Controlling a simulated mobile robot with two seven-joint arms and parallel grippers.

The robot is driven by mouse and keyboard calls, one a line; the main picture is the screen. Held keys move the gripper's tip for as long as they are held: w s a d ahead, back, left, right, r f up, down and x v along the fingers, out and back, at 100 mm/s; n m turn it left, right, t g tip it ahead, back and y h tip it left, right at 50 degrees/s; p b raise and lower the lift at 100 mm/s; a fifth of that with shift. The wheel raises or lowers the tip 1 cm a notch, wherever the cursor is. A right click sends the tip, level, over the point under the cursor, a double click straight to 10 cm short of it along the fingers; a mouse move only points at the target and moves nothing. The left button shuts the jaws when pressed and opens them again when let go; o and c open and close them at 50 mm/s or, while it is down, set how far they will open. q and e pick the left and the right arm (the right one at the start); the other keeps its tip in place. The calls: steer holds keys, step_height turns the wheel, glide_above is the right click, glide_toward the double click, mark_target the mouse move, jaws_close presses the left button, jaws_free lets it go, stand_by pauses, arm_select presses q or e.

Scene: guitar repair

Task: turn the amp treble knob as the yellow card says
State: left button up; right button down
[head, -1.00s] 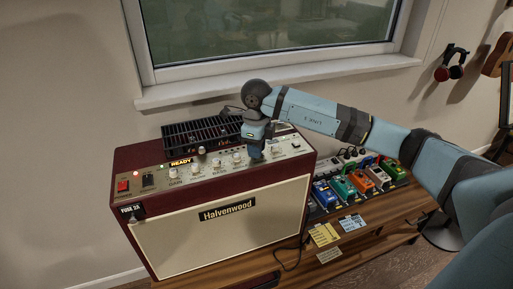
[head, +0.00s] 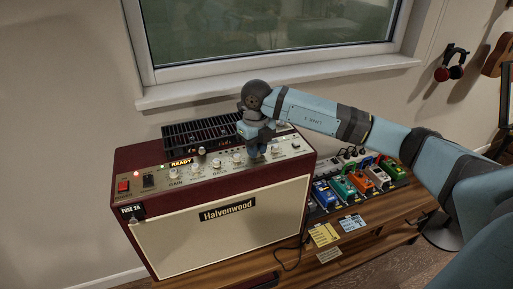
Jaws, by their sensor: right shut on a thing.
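The dark red amp (head: 135,165) with a cream front stands on the wooden bench, its control panel facing up. A row of pale knobs runs along the panel, with the gain knob (head: 172,173) at the left. My right gripper (head: 257,154) points down at the right part of this row. It is shut on one knob, which its fingers mostly hide. The label by that knob cannot be read. The yellow card (head: 324,234) lies on the bench right of the amp. Its writing is too small to read. My left gripper is not in view.
A black vented grille (head: 190,132) stands behind the knobs. Several colored pedals, such as an orange one (head: 359,181), sit right of the amp. A blue card (head: 352,222) and a pale card (head: 329,255) lie near the yellow one. The window sill (head: 280,80) is behind.

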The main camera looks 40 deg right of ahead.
stand_by(0.4)
steer(key=c, duration=1)
jaws_free()
steer(key=shift+r, duration=0.1)
step_height(320, 180, up, 14)
steer(key=shift+f, duration=0.2)
